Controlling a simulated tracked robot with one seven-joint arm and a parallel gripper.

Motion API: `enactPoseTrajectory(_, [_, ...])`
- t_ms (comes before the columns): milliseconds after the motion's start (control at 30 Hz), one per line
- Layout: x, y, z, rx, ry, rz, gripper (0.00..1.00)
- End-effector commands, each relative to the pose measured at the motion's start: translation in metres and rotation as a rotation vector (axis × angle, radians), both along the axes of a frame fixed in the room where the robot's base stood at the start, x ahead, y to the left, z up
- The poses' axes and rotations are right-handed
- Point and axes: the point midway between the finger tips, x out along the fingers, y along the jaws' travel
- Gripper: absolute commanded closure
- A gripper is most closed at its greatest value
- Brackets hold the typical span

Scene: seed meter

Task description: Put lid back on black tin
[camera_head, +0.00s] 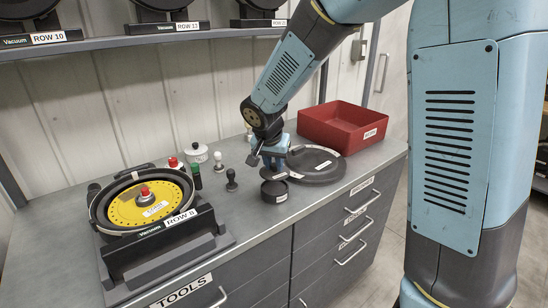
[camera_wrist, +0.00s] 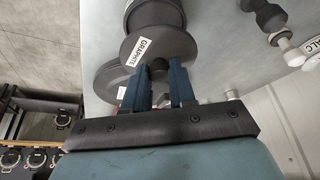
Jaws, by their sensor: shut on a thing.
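My gripper (camera_head: 272,160) is low over the right half of the counter. In the wrist view my gripper (camera_wrist: 158,72) is shut on the small knob of a round dark lid (camera_wrist: 178,50) with a white GRAPHITE label. The open black tin (camera_head: 274,192) stands upright on the counter, just in front of and below my gripper in the head view. In the wrist view the tin (camera_wrist: 155,14) shows just beyond the lid, partly covered by it. The lid appears apart from the tin's top; the exact gap is hard to tell.
A large dark disc (camera_head: 322,166) lies right of the tin, and a red bin (camera_head: 342,128) stands behind it. A white TALC jar (camera_head: 197,153) and small knobbed pieces (camera_head: 231,180) stand left. The yellow seed meter (camera_head: 148,205) is farther left. Counter in front is clear.

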Motion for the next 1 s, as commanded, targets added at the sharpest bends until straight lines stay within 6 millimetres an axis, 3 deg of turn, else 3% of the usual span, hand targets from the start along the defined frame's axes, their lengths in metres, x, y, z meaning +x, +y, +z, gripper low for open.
enactPoseTrajectory(400, [0.0, -0.001, -0.031, -0.003, 0.001, 0.0, 1.0])
enactPoseTrajectory(1000, [0.0, -0.001, -0.037, -0.001, 0.0, 0.0, 1.0])
